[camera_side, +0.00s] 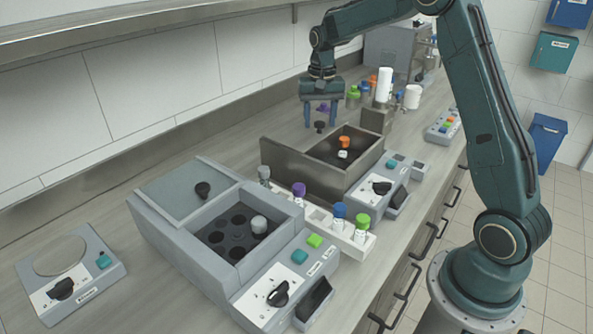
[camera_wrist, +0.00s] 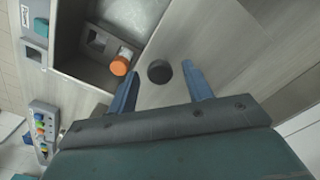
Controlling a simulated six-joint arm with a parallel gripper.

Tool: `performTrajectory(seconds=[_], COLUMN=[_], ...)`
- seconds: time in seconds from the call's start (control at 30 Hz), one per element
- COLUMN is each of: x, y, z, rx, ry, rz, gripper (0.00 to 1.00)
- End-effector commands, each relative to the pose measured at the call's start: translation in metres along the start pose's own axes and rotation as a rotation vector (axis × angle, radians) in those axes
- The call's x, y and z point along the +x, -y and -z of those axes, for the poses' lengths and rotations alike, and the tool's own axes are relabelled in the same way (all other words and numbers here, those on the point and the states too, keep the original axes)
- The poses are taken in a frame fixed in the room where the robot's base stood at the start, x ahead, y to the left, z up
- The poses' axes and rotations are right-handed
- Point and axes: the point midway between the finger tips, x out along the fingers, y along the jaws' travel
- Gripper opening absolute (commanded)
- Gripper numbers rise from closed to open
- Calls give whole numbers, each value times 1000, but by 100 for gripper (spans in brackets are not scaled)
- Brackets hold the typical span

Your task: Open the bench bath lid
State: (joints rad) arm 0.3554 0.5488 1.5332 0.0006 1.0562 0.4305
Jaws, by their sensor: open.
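The bench bath (camera_side: 310,178) is a steel box in the middle of the bench, with a control panel on its right. Its dark inside is exposed, and an orange-capped tube (camera_side: 344,142) stands in it; the cap also shows in the wrist view (camera_wrist: 119,66). A black knob (camera_side: 319,127) stands beyond the opening, apparently on the bath's lid; the lid's edges are hard to tell from the bench. My gripper (camera_side: 320,122) is open and points down over the knob. In the wrist view, the knob (camera_wrist: 159,72) shows between the fingertips, with gaps at both sides.
A grey block unit (camera_side: 180,240) with a black-knobbed lid (camera_side: 165,195) stands in front. A white rack (camera_side: 320,217) with several capped tubes lies between it and the bath. Bottles (camera_side: 384,84) stand behind. A small scale (camera_side: 70,270) is at the front left.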

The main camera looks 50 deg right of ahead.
Motion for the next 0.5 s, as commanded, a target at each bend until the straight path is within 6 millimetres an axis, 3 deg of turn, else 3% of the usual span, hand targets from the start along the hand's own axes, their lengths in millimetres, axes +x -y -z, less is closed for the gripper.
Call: performTrajectory(seconds=[0.27, 0.5], x=[-6, -32], y=[0, 0], z=[0, 0], rx=[-1, -1], ry=[1, -2], rz=[0, 1], gripper=[50, 50])
